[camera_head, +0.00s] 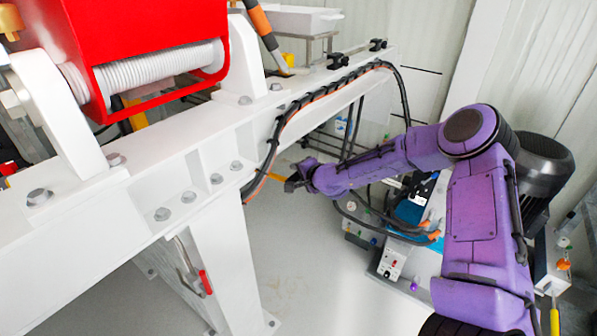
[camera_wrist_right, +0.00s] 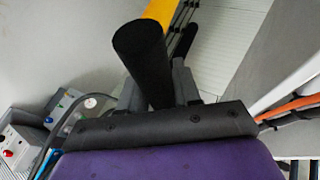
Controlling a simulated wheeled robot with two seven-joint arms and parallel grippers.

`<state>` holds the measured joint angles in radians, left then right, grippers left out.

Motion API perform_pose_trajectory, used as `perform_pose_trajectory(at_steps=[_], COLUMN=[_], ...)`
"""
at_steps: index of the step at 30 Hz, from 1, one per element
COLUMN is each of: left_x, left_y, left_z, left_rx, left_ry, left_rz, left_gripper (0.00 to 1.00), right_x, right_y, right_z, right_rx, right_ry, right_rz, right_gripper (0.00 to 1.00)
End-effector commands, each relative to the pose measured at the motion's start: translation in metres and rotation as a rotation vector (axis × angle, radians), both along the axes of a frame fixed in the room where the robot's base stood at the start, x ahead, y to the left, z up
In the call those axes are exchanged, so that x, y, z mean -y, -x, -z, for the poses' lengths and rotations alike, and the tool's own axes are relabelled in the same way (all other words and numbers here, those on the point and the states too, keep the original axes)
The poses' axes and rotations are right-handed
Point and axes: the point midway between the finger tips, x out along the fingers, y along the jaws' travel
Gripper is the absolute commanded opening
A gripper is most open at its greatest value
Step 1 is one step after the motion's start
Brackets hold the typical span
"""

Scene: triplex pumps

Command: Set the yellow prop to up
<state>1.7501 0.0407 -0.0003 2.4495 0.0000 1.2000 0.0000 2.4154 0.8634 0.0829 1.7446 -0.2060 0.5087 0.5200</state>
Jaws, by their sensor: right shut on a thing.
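The yellow prop (camera_wrist_right: 160,11) shows in the right wrist view as a yellow bar with a thick black grip (camera_wrist_right: 143,55) on its near end. My right gripper (camera_wrist_right: 158,88) is shut on the black grip, with a finger on each side of it. In the head view my right gripper (camera_head: 296,179) is beside the white beam, low and near its right side. Only a small yellow piece (camera_head: 277,177) shows there, left of the gripper; the rest of the prop is hidden. My left gripper is not in view.
A white steel beam (camera_head: 150,150) with black and orange cables runs along the left, with a red winch housing (camera_head: 140,45) on top. A red-handled lever (camera_head: 205,282) hangs on its leg. Equipment boxes (camera_head: 393,258) stand under my right arm. Grey floor is clear between.

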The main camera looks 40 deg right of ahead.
Motion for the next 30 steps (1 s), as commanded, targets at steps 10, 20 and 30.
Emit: perform_pose_trajectory(at_steps=[10, 20, 30], left_x=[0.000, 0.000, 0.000], left_y=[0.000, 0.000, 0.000], left_z=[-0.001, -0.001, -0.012], left_rx=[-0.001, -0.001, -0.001], left_ry=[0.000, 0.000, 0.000], left_rz=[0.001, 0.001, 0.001], left_gripper=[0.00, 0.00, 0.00], right_x=[0.004, 0.002, -0.003], right_y=[-0.006, -0.005, 0.034], right_z=[-0.013, -0.009, -0.032], right_rx=[0.028, 0.019, 0.022], right_ry=[0.003, 0.003, 0.001], right_rz=[0.012, 0.006, 0.007], right_gripper=[0.39, 0.53, 0.53])
